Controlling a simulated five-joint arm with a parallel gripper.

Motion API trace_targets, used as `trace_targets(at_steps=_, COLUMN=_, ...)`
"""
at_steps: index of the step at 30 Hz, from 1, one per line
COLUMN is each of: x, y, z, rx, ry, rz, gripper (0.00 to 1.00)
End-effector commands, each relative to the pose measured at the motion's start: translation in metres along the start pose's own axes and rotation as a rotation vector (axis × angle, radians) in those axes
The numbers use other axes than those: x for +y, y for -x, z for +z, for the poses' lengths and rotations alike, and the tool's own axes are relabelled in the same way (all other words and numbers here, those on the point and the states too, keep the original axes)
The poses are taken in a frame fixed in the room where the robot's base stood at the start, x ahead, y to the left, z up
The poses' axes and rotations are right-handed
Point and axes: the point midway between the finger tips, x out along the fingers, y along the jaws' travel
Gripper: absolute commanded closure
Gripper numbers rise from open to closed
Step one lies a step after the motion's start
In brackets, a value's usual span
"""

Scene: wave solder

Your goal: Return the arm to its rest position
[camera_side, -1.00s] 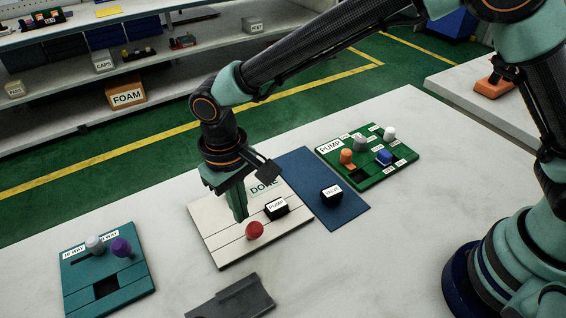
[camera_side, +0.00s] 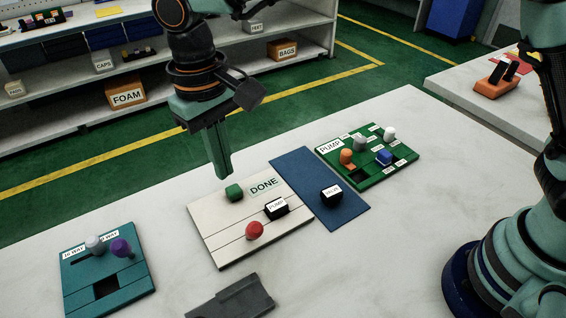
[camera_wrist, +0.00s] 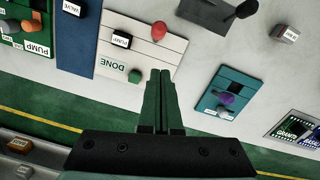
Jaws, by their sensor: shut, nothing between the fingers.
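My gripper (camera_side: 222,176) is shut and empty, raised above the back edge of the white DONE board (camera_side: 215,232). In the wrist view its closed fingers (camera_wrist: 161,75) point toward the board. On the board are a green block (camera_side: 234,192), a black block labelled PUMP (camera_side: 276,207) and a red round part (camera_side: 255,230). The fingertips look close above the green block in the side view, but apart from it. My arm's rest position is not marked in view.
A blue mat (camera_side: 300,172) holds a black VALVE block (camera_side: 331,195). A green PUMP board (camera_side: 372,178) with several parts stands right of it. A teal board (camera_side: 75,290) is at left, a dark grey holder (camera_side: 232,300) in front. Shelves (camera_side: 60,130) stand behind.

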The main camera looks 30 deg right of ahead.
Motion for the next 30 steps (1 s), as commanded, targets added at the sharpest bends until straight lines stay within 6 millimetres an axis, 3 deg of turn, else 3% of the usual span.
trace_targets(at_steps=4, x=0.029, y=0.018, z=-0.001, rx=0.037, ry=-0.024, rz=-0.021, gripper=1.00)
trace_targets(at_steps=8, x=0.077, y=0.040, z=0.005, rx=0.097, ry=-0.058, rz=-0.047, gripper=1.00)
trace_targets(at_steps=16, x=0.172, y=0.068, z=0.039, rx=0.243, ry=-0.126, rz=-0.070, gripper=1.00)
trace_targets(at_steps=24, x=0.247, y=0.069, z=0.093, rx=0.394, ry=-0.195, rz=-0.044, gripper=1.00)
trace_targets(at_steps=30, x=0.283, y=0.056, z=0.131, rx=0.486, ry=-0.237, rz=-0.002, gripper=1.00)
